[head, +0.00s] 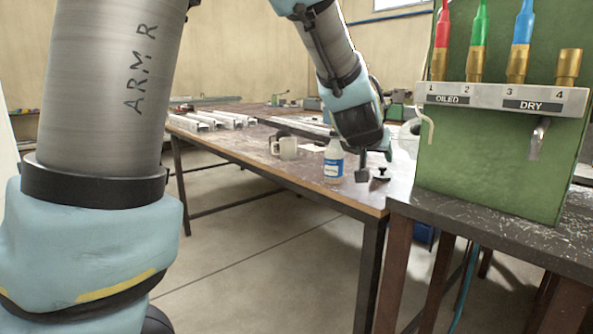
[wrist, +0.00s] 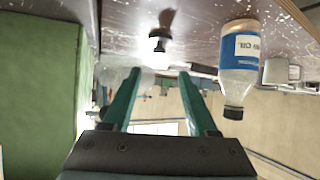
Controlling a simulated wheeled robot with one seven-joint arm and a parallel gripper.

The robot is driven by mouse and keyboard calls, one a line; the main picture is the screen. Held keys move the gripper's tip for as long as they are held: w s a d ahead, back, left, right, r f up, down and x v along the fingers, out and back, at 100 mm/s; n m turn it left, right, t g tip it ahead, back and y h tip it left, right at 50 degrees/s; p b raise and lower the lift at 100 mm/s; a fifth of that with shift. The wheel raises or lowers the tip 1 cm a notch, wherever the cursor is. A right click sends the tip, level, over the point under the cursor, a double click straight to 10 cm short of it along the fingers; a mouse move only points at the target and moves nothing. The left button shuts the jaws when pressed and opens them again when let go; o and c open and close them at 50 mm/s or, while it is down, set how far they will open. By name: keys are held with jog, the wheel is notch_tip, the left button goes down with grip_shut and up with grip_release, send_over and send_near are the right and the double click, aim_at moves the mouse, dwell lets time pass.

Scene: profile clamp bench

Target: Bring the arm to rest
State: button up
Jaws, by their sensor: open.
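My gripper (head: 375,162) is in the upper middle of the head view, low over the wooden bench (head: 258,168) near its right front corner. In the wrist view, which looks upside down, its two green fingers (wrist: 160,82) stand apart with nothing held between them. A small black knobbed piece (head: 380,174) stands on the bench close beside the fingers; it also shows beyond the fingertips in the wrist view (wrist: 160,42). A bottle with a blue and white label (head: 333,162) stands just left of the gripper, apart from it; the wrist view shows it too (wrist: 239,65).
A green rack (head: 500,150) with coloured and brass fittings and numbered labels stands on a dark bench (head: 490,230) at right, near my arm. A grey mug (head: 285,149) and metal profiles (head: 205,120) lie farther left on the wooden bench. Open floor (head: 250,260) lies in front.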

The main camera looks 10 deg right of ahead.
jog(key=shift+n+g+y, duration=0.6)
jog(key=shift+y, duration=0.3)
jog(key=a+p, duration=0.1)
jog(key=a, duration=0.1)
jog(key=w+a+p, duration=0.1)
jog(key=a+p, duration=0.1)
jog(key=a, duration=0.1)
jog(key=a+p, duration=0.1)
jog(key=a, duration=0.2)
jog(key=shift+w+a, duration=0.25)
jog(key=shift+w, duration=0.15)
jog(key=s+a+n+g+y+p, duration=0.1)
jog(key=s+a+p, duration=0.3)
jog(key=a, duration=0.6)
jog(key=s+a+n+g+y+p, duration=0.2)
jog(key=s+a+g+p, duration=0.1)
jog(key=a, duration=0.6)
jog(key=s+a+n+g+y+p, duration=0.2)
jog(key=s+a+p, duration=0.3)
jog(key=a, duration=0.5)
jog(key=shift+s+a+r+g+p, duration=0.15)
jog(key=shift+s+a+g+p, duration=0.15)
jog(key=shift+p, duration=0.2)
